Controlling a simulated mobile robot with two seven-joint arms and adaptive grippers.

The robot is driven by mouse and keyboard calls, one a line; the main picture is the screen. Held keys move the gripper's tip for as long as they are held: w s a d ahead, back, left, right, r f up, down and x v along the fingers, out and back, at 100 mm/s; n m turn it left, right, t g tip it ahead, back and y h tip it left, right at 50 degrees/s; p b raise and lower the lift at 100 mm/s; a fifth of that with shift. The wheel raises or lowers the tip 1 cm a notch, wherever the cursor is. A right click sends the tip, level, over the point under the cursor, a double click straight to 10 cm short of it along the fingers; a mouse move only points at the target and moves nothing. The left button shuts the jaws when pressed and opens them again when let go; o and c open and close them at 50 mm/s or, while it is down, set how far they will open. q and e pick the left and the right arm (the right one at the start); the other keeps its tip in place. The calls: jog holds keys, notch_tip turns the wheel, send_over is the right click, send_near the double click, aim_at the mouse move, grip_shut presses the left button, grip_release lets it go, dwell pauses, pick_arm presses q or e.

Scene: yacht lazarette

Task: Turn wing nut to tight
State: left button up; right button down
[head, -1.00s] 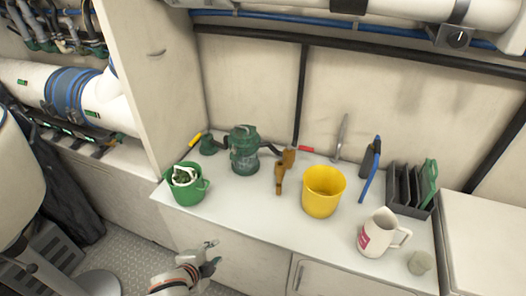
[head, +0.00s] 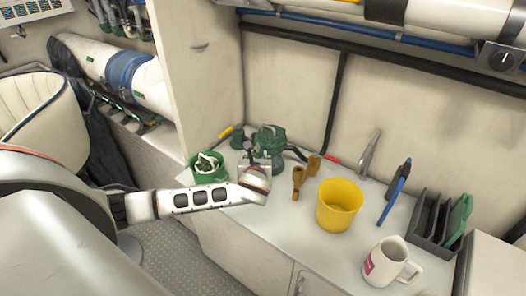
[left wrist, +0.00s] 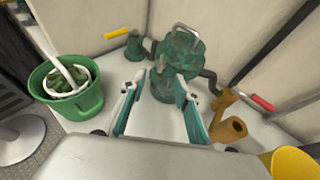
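The green strainer (head: 268,143) stands at the back of the white counter. In the left wrist view the strainer (left wrist: 178,75) has a round green lid with a bent metal bar (left wrist: 188,28) over it. I cannot make out a wing nut for certain. My left gripper (head: 257,158) is in front of the strainer in the head view and hides part of it. In the left wrist view the left gripper's fingers (left wrist: 155,100) are wide apart, with nothing held between them; the strainer is just beyond the fingertips. My right gripper is in neither view.
A green bucket (head: 210,176) stands left of the gripper. Brown fittings (head: 298,181), a yellow bucket (head: 325,217), a white jug (head: 378,267) and a dark rack (head: 428,228) stand to the right. Pipes join the strainer at both sides. The counter's front middle is clear.

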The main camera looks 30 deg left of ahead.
aim_at(257, 150)
pick_arm(q)
jog(key=shift+x, duration=3.05)
grip_shut()
